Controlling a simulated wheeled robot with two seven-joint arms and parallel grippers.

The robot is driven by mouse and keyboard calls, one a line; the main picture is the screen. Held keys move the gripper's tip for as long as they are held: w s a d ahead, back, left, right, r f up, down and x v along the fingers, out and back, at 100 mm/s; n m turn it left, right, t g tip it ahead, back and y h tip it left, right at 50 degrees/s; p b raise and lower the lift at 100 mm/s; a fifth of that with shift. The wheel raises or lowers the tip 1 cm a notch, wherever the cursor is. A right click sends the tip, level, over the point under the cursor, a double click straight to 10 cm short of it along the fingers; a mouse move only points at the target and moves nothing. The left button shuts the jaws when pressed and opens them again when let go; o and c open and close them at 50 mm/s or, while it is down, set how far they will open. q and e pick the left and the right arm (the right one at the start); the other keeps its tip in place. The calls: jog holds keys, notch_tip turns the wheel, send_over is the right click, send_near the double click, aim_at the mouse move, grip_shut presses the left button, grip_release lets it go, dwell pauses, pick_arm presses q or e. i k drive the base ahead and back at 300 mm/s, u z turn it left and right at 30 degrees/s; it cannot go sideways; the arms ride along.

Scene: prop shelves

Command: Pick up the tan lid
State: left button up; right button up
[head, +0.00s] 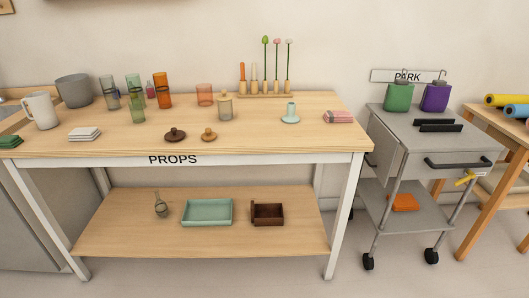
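A small tan lid (208,135) with a knob lies on the top of the props table (290,140), near its front edge. A dark brown lid (175,135), also with a knob, lies just to its left, apart from it. A jar (225,108) stands behind the tan lid with a pale tan top on it. Neither of my grippers shows in the head view.
Several glasses (162,90), a white pitcher (41,110) and a grey pot (74,91) stand at the left. The front edge near the lids is clear.

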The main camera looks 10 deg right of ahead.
aim_at(208, 134)
jog(key=z, duration=0.35)
jog(key=k, duration=0.45)
jog(key=u, duration=1.25)
jog(key=i, duration=1.75)
jog(key=z, duration=0.65)
